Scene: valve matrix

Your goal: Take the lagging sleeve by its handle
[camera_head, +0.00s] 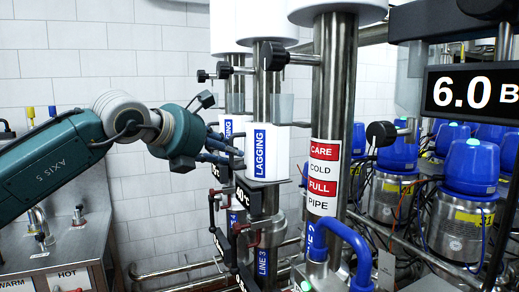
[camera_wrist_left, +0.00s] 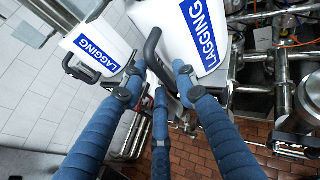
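The lagging sleeve (camera_head: 280,152) is a white block with a blue LAGGING label, around a steel pipe in the middle of the head view. It fills the upper right of the left wrist view (camera_wrist_left: 178,30). Its black handle (camera_wrist_left: 153,45) sticks out towards my fingers. My left gripper (camera_head: 232,150) is at the sleeve's left side. In the left wrist view its blue fingers (camera_wrist_left: 159,78) are spread, with the handle's end between them; I cannot tell whether any finger touches it. A second LAGGING sleeve (camera_wrist_left: 85,40), with its own black handle (camera_wrist_left: 78,68), is at upper left. My right gripper is out of view.
A pipe (camera_head: 325,150) marked CARE COLD FULL PIPE stands right of the sleeve. Black valve knobs (camera_head: 273,56) are above it, and thermometers and blue pipe fittings below. Blue-topped steel vessels (camera_head: 470,165) and a 6.0 display (camera_head: 475,92) are at right. A WARM/HOT panel (camera_head: 70,275) is lower left.

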